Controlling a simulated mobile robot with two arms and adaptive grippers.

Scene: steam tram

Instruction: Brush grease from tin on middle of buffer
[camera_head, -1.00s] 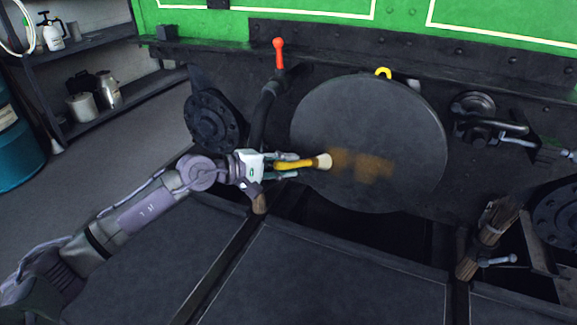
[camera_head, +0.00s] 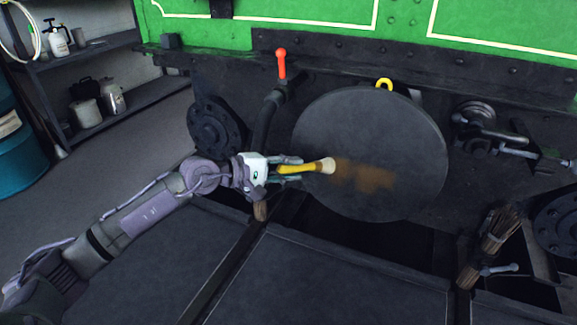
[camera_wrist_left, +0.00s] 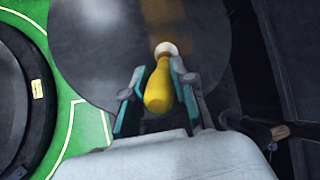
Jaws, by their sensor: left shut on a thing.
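The buffer (camera_head: 385,125) is a large dark round disc in the middle of the head view. A brownish-orange grease smear (camera_head: 365,178) lies on its lower middle. My left gripper (camera_head: 290,170) is shut on a brush (camera_head: 305,168) with a yellow handle and pale bristles. The bristle tip is at the left end of the smear; I cannot tell if it touches. In the left wrist view the brush (camera_wrist_left: 160,88) sits between the fingers, with its bristles toward the disc (camera_wrist_left: 110,45). No grease tin shows. My right gripper is not in view.
A red-handled lever (camera_head: 282,65) stands left of the buffer, with a dark pipe below it. A coupling (camera_head: 490,125) is at the right. Shelves (camera_head: 95,105) with containers and a blue drum (camera_head: 18,150) are at the left.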

